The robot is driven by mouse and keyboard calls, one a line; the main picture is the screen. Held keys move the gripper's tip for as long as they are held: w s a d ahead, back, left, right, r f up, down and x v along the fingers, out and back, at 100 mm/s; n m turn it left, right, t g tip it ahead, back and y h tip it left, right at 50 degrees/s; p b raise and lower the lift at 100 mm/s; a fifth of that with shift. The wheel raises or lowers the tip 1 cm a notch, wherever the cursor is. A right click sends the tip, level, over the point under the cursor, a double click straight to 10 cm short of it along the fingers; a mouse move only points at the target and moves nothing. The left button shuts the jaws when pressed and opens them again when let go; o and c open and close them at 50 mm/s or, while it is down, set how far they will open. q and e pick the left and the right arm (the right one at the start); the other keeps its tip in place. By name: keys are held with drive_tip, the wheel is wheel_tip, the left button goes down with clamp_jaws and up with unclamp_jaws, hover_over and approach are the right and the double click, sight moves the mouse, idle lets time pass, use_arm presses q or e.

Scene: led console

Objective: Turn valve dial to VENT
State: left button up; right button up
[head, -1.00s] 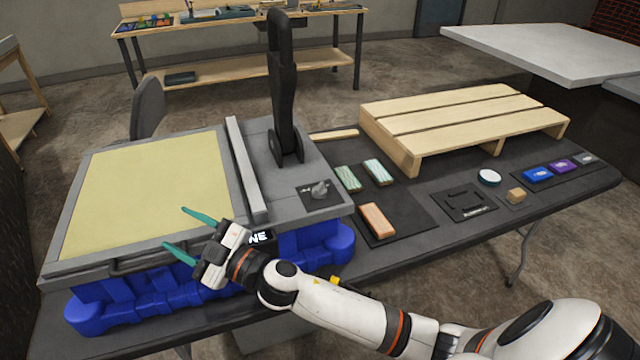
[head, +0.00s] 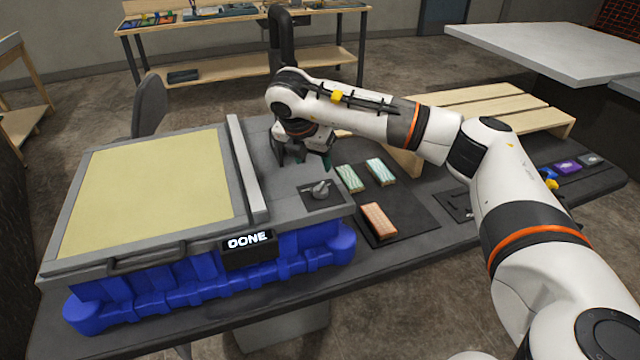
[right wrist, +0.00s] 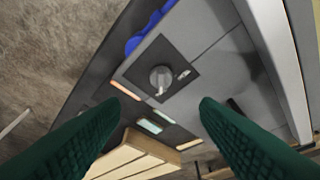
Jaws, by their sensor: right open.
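The valve dial (head: 321,190) is a small grey knob on a dark square plate at the right front corner of the grey console. In the right wrist view the dial (right wrist: 160,79) shows a pale mark at its lower edge, and a small label lies to its right, too small to read. My right gripper (head: 304,160) is above the console, behind the dial in the head view, pointing down with green fingers. In the wrist view its fingers are spread wide and empty, with the dial in line with the gap between them, apart from both. My left gripper is not in view.
The console display (head: 249,240) reads DONE. Green striped blocks (head: 349,178) and an orange block (head: 378,220) lie right of the console. A wooden pallet (head: 470,97) stands behind my arm.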

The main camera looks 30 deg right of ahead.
sight(320, 186)
drive_tip(key=p+x, duration=0.3)
drive_tip(key=x, duration=0.7)
drive_tip(key=shift+a+f, duration=0.1)
drive_tip(key=shift+f, duration=0.05)
drive_tip(key=shift+w+d+f, duration=0.2)
drive_tip(key=shift+f, duration=0.45)
